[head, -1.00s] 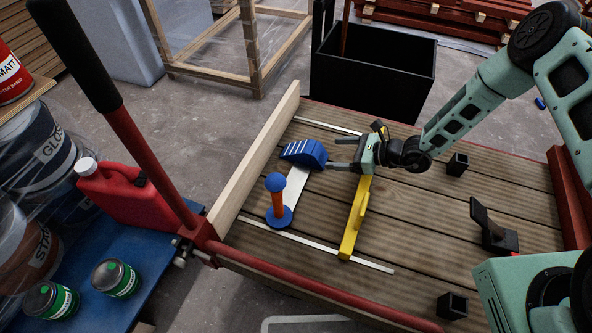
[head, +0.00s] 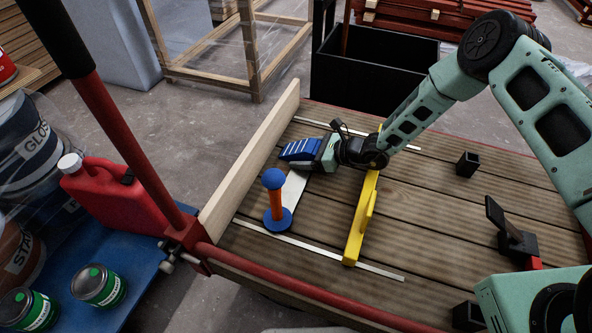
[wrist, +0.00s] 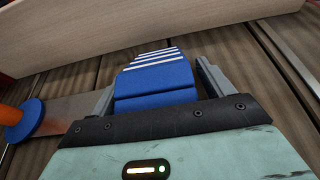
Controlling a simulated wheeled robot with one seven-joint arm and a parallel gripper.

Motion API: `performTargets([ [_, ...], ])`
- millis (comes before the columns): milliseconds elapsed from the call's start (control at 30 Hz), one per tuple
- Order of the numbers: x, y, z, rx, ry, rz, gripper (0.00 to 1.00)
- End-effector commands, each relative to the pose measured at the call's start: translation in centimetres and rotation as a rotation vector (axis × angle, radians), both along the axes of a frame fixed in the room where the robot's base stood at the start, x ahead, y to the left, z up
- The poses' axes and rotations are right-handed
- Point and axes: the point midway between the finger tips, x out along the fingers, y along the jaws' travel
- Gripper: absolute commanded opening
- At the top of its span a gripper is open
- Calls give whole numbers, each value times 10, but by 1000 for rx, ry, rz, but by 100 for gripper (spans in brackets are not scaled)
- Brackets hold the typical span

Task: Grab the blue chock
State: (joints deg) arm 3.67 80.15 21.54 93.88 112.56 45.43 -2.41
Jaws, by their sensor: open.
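The blue chock (head: 301,149), a ribbed wedge with white stripes, lies on the wooden deck near the upright pale board. In the wrist view the blue chock (wrist: 158,80) sits between the two fingers of my gripper (wrist: 158,88). The fingers are open, one on each side, with a visible gap on the right; on the left the finger is very close to it, and I cannot tell if they touch. In the head view my gripper (head: 316,152) reaches the chock from the right and partly covers it.
A yellow bar (head: 360,220) lies under my arm. The pale board (head: 255,150) stands just beyond the chock. Black blocks (head: 467,164) are on the right.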

Motion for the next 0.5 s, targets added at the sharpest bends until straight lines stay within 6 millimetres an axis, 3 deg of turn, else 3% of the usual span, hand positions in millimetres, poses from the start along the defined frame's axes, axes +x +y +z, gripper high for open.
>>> performTargets([
  [167,1,1,1,0,0,-1,80],
  [267,0,0,1,-1,1,0,58],
  [400,0,0,0,-1,1,0,19],
  [500,1,1,2,2,0,-1,17],
])
